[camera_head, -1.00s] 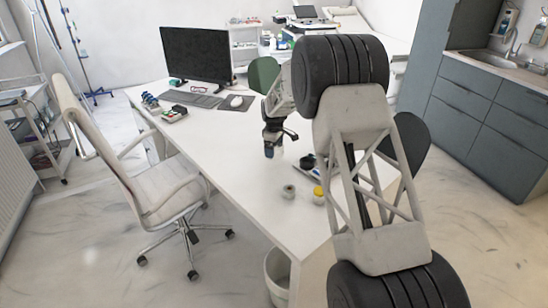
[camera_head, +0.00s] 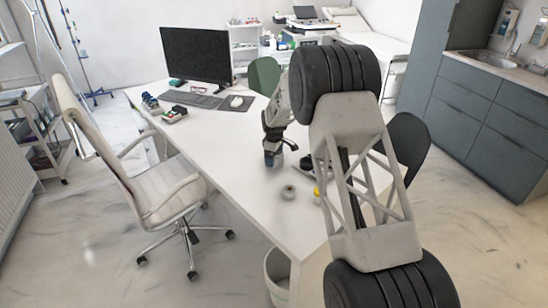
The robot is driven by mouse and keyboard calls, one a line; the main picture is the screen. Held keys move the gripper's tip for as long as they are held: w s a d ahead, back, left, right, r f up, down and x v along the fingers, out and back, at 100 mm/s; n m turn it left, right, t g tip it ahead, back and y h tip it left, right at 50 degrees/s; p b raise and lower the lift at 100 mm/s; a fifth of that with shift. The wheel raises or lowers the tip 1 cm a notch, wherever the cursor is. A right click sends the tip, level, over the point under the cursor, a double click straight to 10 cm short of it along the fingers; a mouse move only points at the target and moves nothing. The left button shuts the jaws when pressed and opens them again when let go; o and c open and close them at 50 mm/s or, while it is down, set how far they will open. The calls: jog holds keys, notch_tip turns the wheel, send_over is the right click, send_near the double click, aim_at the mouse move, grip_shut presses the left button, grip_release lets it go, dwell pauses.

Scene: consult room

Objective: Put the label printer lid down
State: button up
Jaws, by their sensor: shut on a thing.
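My gripper (camera_head: 272,154) is low over the white desk (camera_head: 225,165), left of my large arm link. It is shut on a small dark and blue-grey thing at its tip. Its details are too small to tell whether it is the label printer lid. Dark items (camera_head: 306,162) lie just right of my gripper, partly hidden by my arm. I cannot tell whether the label printer is among them.
A small grey round thing (camera_head: 288,192) and a yellow-topped thing (camera_head: 317,195) stand nearer the desk's front. A monitor (camera_head: 197,56), keyboard (camera_head: 194,99) and mouse (camera_head: 236,101) are at the back. An office chair (camera_head: 155,185) stands left. The desk left of my gripper is clear.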

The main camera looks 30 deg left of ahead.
jog(key=shift+f, duration=0.1)
jog(key=o, duration=0.6)
notch_tip(320, 180, up, 12)
jog(key=shift+r, duration=0.1)
dwell(0.7)
jog(key=shift+r, duration=0.1)
dwell(0.7)
